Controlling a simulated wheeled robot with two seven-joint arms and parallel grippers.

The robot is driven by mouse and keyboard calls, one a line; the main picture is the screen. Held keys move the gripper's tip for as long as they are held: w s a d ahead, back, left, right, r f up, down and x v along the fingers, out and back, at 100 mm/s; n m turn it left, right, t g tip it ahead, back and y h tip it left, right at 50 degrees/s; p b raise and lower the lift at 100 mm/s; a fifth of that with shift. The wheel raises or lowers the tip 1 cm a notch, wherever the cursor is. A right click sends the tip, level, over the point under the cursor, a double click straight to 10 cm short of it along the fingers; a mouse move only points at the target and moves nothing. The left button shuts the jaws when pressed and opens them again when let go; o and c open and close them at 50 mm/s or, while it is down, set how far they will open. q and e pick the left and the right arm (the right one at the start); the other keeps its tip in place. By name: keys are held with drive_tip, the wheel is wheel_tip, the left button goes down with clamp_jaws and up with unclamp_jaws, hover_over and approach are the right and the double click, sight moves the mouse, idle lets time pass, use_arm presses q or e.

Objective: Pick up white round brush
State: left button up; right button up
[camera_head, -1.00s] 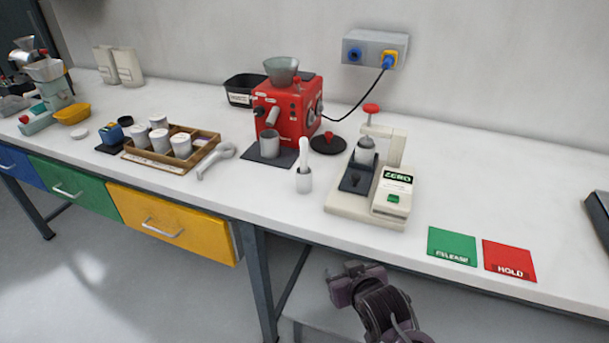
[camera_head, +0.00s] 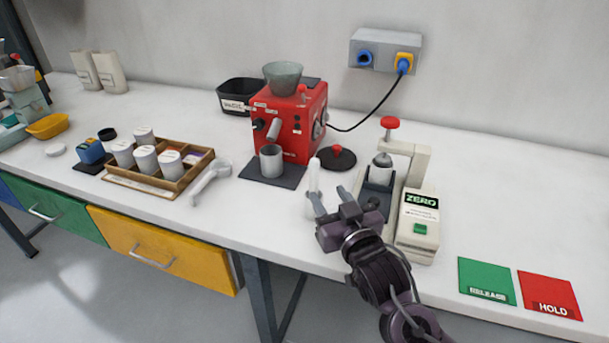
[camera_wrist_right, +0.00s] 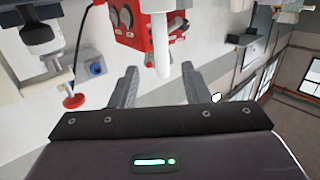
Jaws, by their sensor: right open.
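The white round brush (camera_head: 314,177) stands upright on the bench, in front of the red grinder. Its lower part is partly hidden by my right gripper in the head view. My right gripper (camera_head: 330,194) is open, its fingers pointing at the brush from the bench's front side. In the right wrist view the white handle of the brush (camera_wrist_right: 161,45) lies ahead, lined up with the gap between the two open fingers (camera_wrist_right: 159,75). Nothing is held. My left gripper is not in view.
A scale with a ZERO label (camera_head: 418,215) and red-knobbed press stands close right of my gripper. The red grinder (camera_head: 290,120), a grey cup (camera_head: 271,161) and a black tamper disc (camera_head: 338,158) are behind. A white curved handle (camera_head: 211,181) lies left.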

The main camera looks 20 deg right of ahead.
sight(316, 177)
drive_tip(key=w, duration=0.1)
drive_tip(key=w+r, duration=0.1)
drive_tip(key=shift+w+a, duration=0.2)
drive_tip(key=shift+w, duration=0.1)
drive_tip(key=shift+w+r, duration=0.1)
drive_tip(key=shift+w, duration=0.2)
drive_tip(key=shift+w+a+f+p, duration=0.15)
drive_tip(key=shift+w+p, duration=0.2)
drive_tip(key=shift+w, duration=0.2)
drive_tip(key=shift+w+d+f+p, duration=0.15)
drive_tip(key=shift+w+p, duration=0.15)
drive_tip(key=shift+w, duration=0.2)
drive_tip(key=w, duration=0.2)
drive_tip(key=shift+w+a+f, duration=0.2)
drive_tip(key=shift+w+f, duration=0.1)
drive_tip(key=shift+w+p, duration=0.3)
drive_tip(key=c, duration=0.5)
clamp_jaws()
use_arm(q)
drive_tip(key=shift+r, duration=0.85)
